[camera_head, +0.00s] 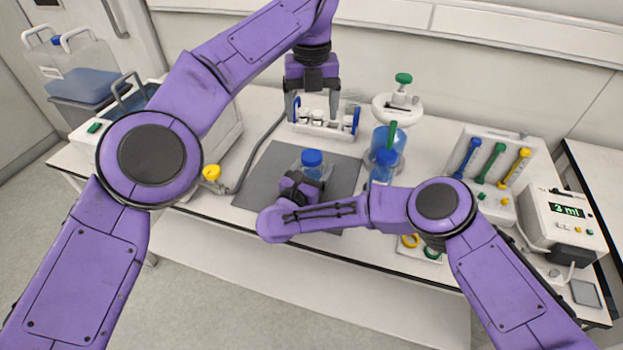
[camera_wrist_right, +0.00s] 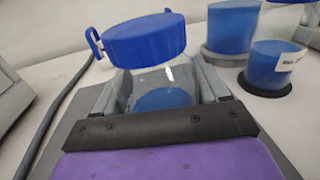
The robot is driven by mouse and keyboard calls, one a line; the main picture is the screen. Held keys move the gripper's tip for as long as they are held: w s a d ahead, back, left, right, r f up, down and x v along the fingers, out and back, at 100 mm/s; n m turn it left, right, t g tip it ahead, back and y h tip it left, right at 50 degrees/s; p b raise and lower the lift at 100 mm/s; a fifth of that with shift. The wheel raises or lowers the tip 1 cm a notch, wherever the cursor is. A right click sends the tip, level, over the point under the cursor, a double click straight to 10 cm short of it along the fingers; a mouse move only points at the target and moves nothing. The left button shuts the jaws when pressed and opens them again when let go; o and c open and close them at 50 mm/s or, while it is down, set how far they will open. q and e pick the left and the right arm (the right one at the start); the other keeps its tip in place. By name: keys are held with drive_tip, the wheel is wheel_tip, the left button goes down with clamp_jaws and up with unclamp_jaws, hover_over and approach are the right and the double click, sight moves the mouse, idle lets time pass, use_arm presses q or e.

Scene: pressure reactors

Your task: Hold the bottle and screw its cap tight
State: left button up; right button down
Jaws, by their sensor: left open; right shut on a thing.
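The bottle (camera_head: 318,173) is clear with blue liquid low inside and stands upright on the dark grey mat (camera_head: 258,190). Its blue cap (camera_head: 312,157) sits on its mouth; I cannot tell how tight it is. My right gripper (camera_wrist_right: 160,90) is shut around the bottle's body, one finger on each side, below the cap (camera_wrist_right: 143,38). In the head view the right wrist hides the bottle's lower part. My left gripper (camera_head: 314,108) is open, pointing down over the white rack behind the bottle, away from the cap.
The white rack (camera_head: 322,129) with blue ends holds small vials. Blue-liquid vessels (camera_head: 388,158) stand right of the mat. A cable (camera_head: 250,160) runs along the mat's left.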

unclamp_jaws()
drive_tip(key=b+v, duration=0.2)
drive_tip(key=v, duration=0.8)
drive_tip(key=shift+s+a, duration=0.1)
drive_tip(key=shift+s, duration=0.15)
